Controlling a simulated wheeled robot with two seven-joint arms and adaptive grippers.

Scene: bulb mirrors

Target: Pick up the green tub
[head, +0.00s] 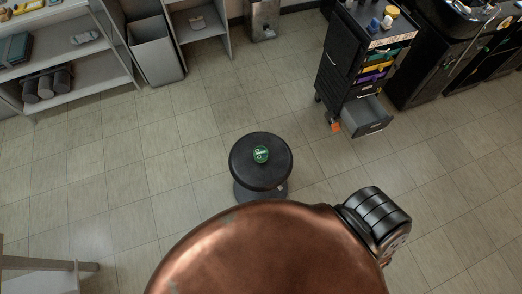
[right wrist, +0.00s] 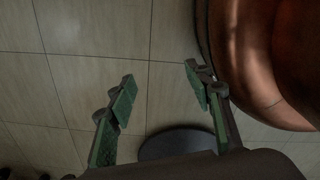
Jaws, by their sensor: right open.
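A small green tub (head: 261,154) with white lettering sits on the black round stool (head: 246,178) in the head view, near the middle of its seat. My right gripper (right wrist: 160,75) shows in the right wrist view, with its two green-padded fingers spread apart and nothing between them. Beyond the fingers is tiled floor. A dark rounded shape (right wrist: 180,140) lies low in that view and looks like the stool seat. The tub is not visible in the right wrist view. My left gripper is in neither view.
A large rounded copper-brown surface (head: 270,250) fills the lower head view; I cannot tell what it belongs to. A black drawer trolley (head: 339,60) with an open bottom drawer (head: 371,128) stands at upper right. Grey shelves (head: 96,68) stand upper left. Floor around the stool is clear.

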